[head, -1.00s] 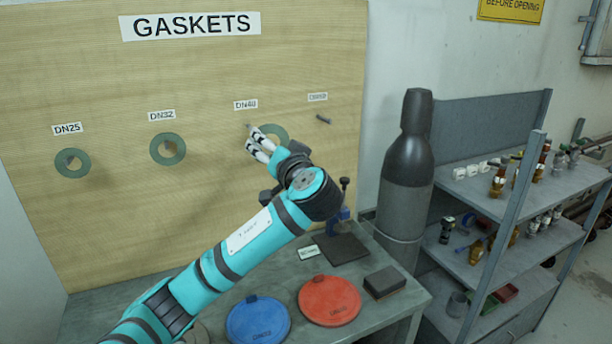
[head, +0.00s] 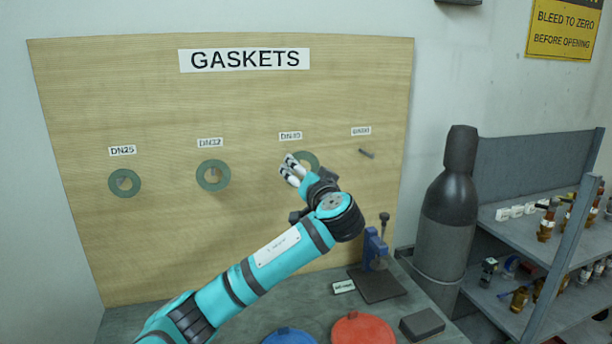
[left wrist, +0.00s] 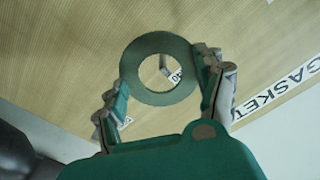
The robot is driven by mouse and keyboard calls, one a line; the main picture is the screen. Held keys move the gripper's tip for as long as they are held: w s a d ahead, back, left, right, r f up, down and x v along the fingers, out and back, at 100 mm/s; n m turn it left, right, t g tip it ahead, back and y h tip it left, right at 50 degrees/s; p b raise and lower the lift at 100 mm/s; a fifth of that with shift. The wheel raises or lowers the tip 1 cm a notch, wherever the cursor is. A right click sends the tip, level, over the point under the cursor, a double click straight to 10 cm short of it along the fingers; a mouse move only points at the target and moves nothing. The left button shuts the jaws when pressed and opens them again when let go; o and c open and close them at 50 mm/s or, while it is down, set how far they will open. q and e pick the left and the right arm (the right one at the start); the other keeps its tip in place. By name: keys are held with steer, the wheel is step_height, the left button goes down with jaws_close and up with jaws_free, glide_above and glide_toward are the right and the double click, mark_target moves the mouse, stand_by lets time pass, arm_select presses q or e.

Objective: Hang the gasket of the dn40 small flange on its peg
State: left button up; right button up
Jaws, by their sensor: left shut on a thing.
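A green ring gasket (left wrist: 160,97) is held between the two fingers of my left gripper (head: 293,168), which is shut on its outer edge. In the head view the gasket (head: 311,158) is partly hidden behind the fingers, just below the DN40 label (head: 290,136). The DN40 peg is hidden in the head view. My right gripper is not in view.
The wooden board (head: 180,110) carries green gaskets at DN25 (head: 115,186) and DN32 (head: 204,184). A bare peg (head: 367,153) sticks out at the right. Below are a blue disc (head: 290,337), a red disc (head: 362,330) and a blue stand (head: 375,248). A dark cylinder (head: 448,205) stands right.

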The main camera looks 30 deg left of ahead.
arm_select(q)
steer(key=shift+p+x, duration=0.35)
steer(key=shift+x, duration=1.7)
steer(key=shift+w+a+f+b, duration=0.45)
steer(key=shift+a+f+b, duration=0.15)
steer(key=shift+b, duration=0.25)
steer(key=o, duration=1)
steer(key=v, duration=1.2)
steer(key=shift+d+f, duration=0.1)
